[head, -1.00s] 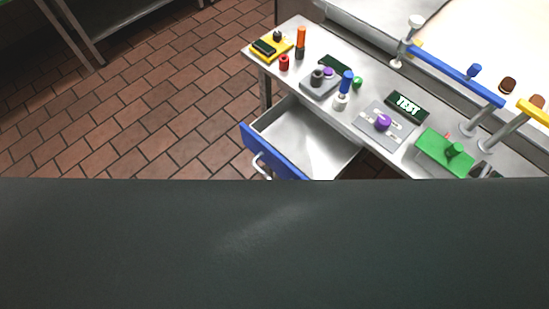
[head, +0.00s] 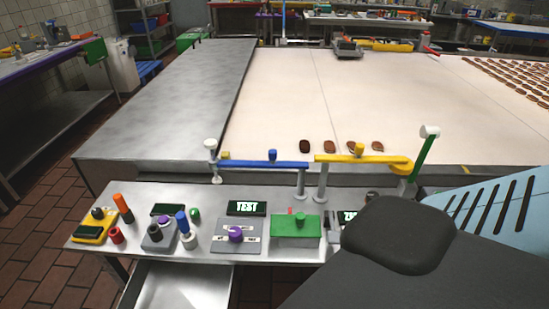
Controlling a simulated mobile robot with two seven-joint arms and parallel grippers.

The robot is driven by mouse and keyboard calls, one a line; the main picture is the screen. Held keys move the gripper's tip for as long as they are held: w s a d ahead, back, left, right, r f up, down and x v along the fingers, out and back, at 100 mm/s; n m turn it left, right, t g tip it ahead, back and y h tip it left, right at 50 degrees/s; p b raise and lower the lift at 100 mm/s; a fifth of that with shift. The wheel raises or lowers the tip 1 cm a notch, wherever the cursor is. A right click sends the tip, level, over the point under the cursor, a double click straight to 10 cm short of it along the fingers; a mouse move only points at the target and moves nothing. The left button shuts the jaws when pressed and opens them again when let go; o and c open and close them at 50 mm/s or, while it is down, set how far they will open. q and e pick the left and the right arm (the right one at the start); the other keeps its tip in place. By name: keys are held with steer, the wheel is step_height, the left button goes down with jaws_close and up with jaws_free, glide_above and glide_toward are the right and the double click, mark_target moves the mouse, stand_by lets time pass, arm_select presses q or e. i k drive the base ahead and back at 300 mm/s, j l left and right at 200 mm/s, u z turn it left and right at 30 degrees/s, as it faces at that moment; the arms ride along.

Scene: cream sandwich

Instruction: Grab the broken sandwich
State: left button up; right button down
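Several brown cream sandwiches lie in a loose row near the front edge of the white conveyor belt (head: 300,95), behind the blue and yellow bars. They include a dark one at the left (head: 305,146), one beside it (head: 331,147) and one at the right end (head: 377,146). They are too small to tell which, if any, is broken. Many more sandwiches (head: 510,75) stand in rows at the far right of the belt. Neither of my grippers is in view.
A control table in front of the belt carries a yellow box (head: 92,228), a purple knob (head: 236,234) and a green box (head: 296,230). Its drawer (head: 180,285) stands open. A blue bar (head: 240,163) and a yellow bar (head: 345,158) run along the belt's front. A large dark shape covers the lower right.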

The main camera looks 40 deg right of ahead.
mark_target(376, 146)
steer(key=z, duration=1.9)
